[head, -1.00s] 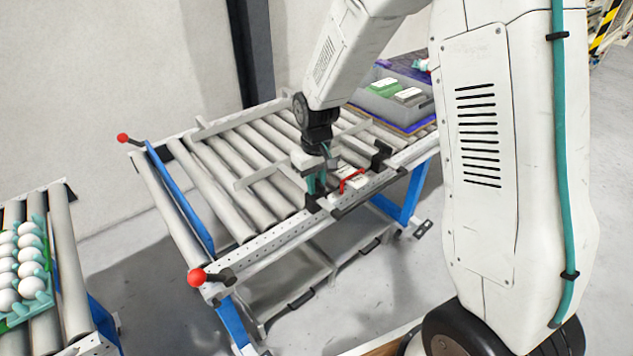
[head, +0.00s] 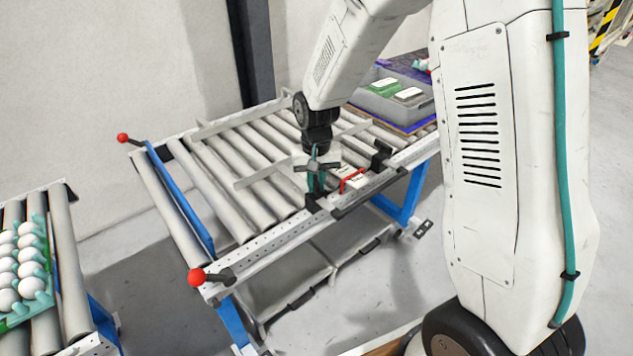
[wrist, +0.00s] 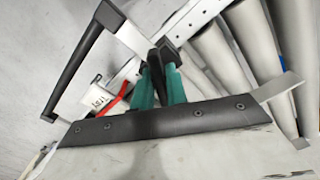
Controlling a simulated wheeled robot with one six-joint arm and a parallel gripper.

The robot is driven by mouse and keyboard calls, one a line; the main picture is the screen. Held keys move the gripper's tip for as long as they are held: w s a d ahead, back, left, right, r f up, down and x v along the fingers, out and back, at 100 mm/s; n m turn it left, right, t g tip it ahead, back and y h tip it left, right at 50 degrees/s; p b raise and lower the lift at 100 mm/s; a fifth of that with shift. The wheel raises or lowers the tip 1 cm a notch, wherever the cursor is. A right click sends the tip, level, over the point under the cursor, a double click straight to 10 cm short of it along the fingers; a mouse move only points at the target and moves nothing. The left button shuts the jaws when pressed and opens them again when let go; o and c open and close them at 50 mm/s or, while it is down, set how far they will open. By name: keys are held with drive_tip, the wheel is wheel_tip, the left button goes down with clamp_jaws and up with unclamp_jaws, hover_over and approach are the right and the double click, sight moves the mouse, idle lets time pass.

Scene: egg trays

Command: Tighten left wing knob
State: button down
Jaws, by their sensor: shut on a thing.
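My gripper (head: 316,190) points down at the front rail of the roller table, its two teal fingers close together. In the wrist view its fingertips (wrist: 162,66) are shut around a small black part, which I take to be the left wing knob (wrist: 164,49). The fingers hide much of the knob, so its wing angle and how tight it sits cannot be told. Another black clamp or knob (head: 381,155) stands farther right on the same rail.
A red handle (head: 352,181) and a small white labelled block (head: 343,170) are close to the right of my gripper. A red ball lever (head: 196,277) is at the near left corner. A grey crate (head: 415,110) stands at the back right. Eggs (head: 8,264) are at far left.

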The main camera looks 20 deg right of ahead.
sight(316, 180)
drive_tip(key=m, duration=1.1)
drive_tip(key=shift+w+m, duration=0.1)
drive_tip(key=shift+m, duration=0.4)
drive_tip(key=c, duration=1.4)
unclamp_jaws()
drive_tip(key=shift+r, duration=0.1)
wheel_tip(316, 180, up, 8)
drive_tip(key=shift+f, duration=0.1)
